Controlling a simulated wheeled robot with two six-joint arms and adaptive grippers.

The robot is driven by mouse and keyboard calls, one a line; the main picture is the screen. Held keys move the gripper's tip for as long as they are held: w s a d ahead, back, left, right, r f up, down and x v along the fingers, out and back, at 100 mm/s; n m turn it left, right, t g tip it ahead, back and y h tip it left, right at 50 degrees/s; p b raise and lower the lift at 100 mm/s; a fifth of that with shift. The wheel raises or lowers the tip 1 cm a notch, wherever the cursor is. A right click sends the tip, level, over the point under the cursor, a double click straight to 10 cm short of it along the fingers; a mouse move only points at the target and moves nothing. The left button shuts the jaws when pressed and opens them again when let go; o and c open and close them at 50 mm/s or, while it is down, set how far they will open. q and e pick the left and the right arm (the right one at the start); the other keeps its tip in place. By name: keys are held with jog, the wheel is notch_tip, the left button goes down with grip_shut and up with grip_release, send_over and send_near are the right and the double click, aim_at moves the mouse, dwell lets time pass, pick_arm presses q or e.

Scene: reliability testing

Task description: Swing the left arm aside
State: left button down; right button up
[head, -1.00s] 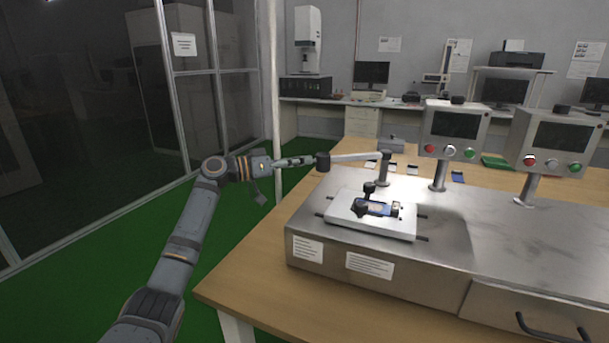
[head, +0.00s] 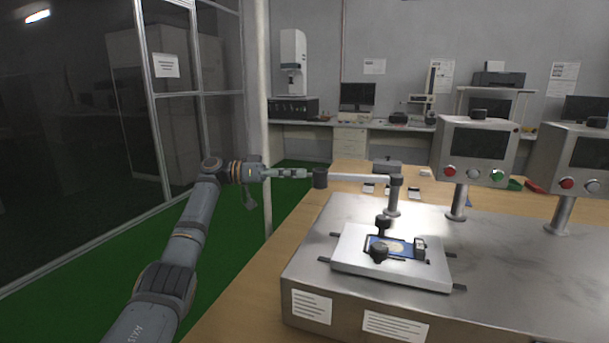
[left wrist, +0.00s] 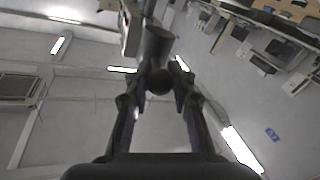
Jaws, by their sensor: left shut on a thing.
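The left swing arm (head: 358,179) is a pale grey bar on a short post (head: 394,200) at the back left of the metal test station. It points left, out past the station's edge and clear of the fixture plate. A dark round knob (head: 320,179) is at its free end. My left gripper (head: 309,174) comes from the left and is shut on this knob. In the left wrist view, the two fingers stand on either side of the dark knob (left wrist: 158,78). My right gripper is not in view.
A white fixture plate (head: 350,262) holding a blue device (head: 390,247) sits on the steel station (head: 480,270). Control boxes with buttons (head: 476,150) stand behind it. The wooden table (head: 255,290) has bare room at left. A glass partition (head: 190,130) stands beyond my left arm.

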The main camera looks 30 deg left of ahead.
pick_arm(q)
jog(key=shift+a+r, duration=0.1)
jog(key=shift+r, duration=0.05)
jog(key=c, duration=1.5)
grip_release()
jog(key=shift+w, duration=0.1)
jog(key=o, duration=0.4)
jog(key=shift+w+a, duration=0.1)
jog(key=shift+a, duration=0.05)
jog(key=shift+v, duration=6)
